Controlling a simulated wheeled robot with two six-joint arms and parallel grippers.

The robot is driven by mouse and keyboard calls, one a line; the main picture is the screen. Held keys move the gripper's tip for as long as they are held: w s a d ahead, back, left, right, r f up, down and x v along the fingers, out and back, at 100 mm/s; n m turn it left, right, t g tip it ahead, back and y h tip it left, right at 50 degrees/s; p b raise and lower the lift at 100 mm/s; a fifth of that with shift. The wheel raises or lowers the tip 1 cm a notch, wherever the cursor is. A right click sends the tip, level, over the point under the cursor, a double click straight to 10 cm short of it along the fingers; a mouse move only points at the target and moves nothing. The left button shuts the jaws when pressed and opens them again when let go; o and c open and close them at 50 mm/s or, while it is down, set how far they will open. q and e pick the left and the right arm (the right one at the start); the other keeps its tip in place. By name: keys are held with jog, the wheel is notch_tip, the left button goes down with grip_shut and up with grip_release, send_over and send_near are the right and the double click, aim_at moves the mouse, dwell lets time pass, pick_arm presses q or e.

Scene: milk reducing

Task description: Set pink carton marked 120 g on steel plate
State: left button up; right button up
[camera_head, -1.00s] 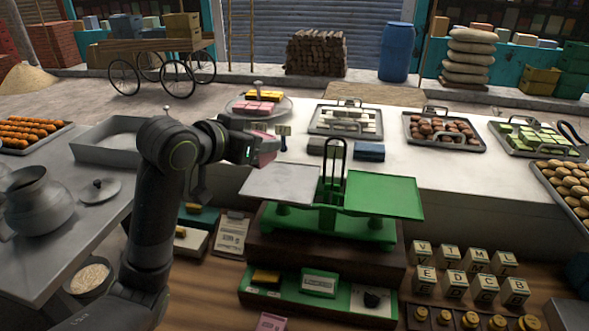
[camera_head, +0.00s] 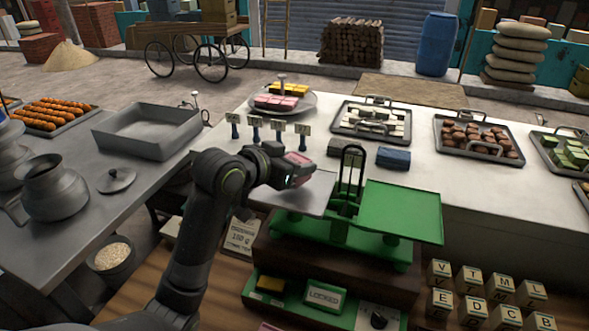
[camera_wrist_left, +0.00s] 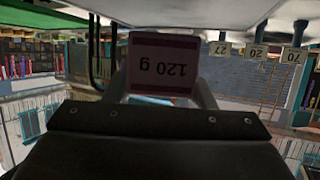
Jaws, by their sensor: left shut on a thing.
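My left gripper (camera_head: 293,170) is shut on the pink carton (camera_head: 300,160). In the left wrist view the carton (camera_wrist_left: 163,68) sits between the fingers, its "120 g" label upside down in the picture. The steel plate (camera_head: 318,200) is the grey left pan of the green balance scale (camera_head: 338,228). The gripper and carton are over the rear left part of this plate and hide some of it. I cannot tell whether the carton touches the plate. My right gripper is not in view.
The green right pan (camera_head: 405,208) looks empty. Small number tags (camera_head: 278,130) stand behind the plate. A round tray (camera_head: 283,102) with pink and yellow cartons is further back. Lettered blocks (camera_head: 470,280) stand at the front right. A blue block (camera_head: 393,158) lies behind the scale.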

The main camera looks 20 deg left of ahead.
pick_arm(q)
jog(key=shift+f, duration=0.75)
jog(key=shift+s+a+f, duration=0.1)
jog(key=shift+f, duration=0.25)
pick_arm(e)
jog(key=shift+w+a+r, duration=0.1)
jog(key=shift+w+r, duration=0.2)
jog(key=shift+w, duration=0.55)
pick_arm(q)
jog(key=shift+f, duration=0.1)
jog(key=o, duration=1)
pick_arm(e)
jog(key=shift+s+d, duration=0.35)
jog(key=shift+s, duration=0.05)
